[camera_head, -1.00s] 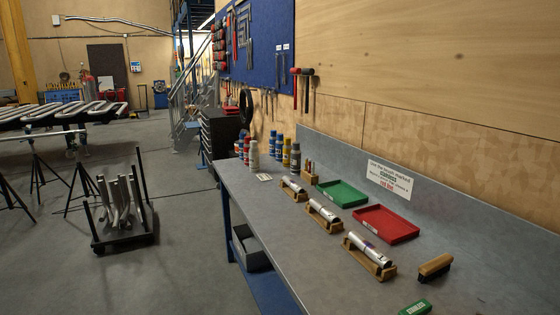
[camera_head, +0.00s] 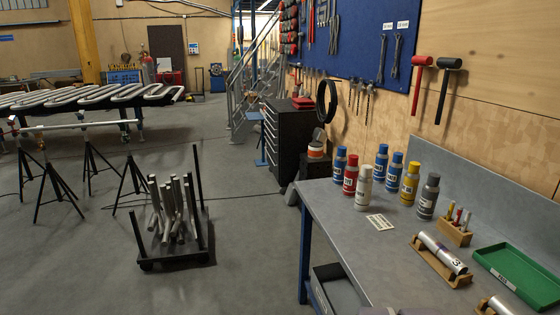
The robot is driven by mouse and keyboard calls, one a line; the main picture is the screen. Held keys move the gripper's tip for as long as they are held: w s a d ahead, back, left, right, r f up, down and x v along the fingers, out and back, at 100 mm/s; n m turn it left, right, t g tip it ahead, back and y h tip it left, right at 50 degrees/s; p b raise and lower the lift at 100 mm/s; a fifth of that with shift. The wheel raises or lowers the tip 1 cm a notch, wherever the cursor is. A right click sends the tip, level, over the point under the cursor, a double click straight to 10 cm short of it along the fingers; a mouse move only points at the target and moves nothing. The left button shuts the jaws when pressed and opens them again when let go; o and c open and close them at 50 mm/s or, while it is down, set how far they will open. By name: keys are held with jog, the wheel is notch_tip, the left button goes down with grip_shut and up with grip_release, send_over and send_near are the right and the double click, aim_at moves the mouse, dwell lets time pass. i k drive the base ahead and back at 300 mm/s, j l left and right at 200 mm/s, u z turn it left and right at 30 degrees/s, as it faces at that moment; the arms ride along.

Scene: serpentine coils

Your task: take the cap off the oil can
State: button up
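Several capped cans or bottles stand upright at the far end of the workbench. They are a white one (camera_head: 364,188), a red one (camera_head: 350,176), a yellow one (camera_head: 410,184), a grey one with a dark cap (camera_head: 428,197), and blue-capped ones (camera_head: 381,164). All of them appear to have their caps on. Their labels are too small to read, so I cannot tell which one is the oil can. My gripper is not in view.
The grey workbench (camera_head: 340,220) carries a small card (camera_head: 380,222), a wooden marker block (camera_head: 455,232), a tube in a wooden cradle (camera_head: 441,258) and a green tray (camera_head: 518,272). A black drawer cabinet (camera_head: 287,140) stands behind. A cart of tubes (camera_head: 175,225) stands left; open floor lies between.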

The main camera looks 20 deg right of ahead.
aim_at(414, 167)
jog(key=i+j+z, duration=0.1)
jog(key=i+z, duration=0.35)
jog(key=i+j+z, duration=0.2)
jog(key=i+z, duration=0.25)
jog(key=i+j+z, duration=0.7)
jog(key=j+z, duration=0.15)
jog(key=i+j+z, duration=0.2)
jog(key=j+z, duration=0.25)
jog(key=i+j+z, duration=0.45)
jog(key=j+z, duration=0.25)
jog(key=j, duration=0.15)
jog(key=i+j+z, duration=0.25)
jog(key=k+j, duration=0.1)
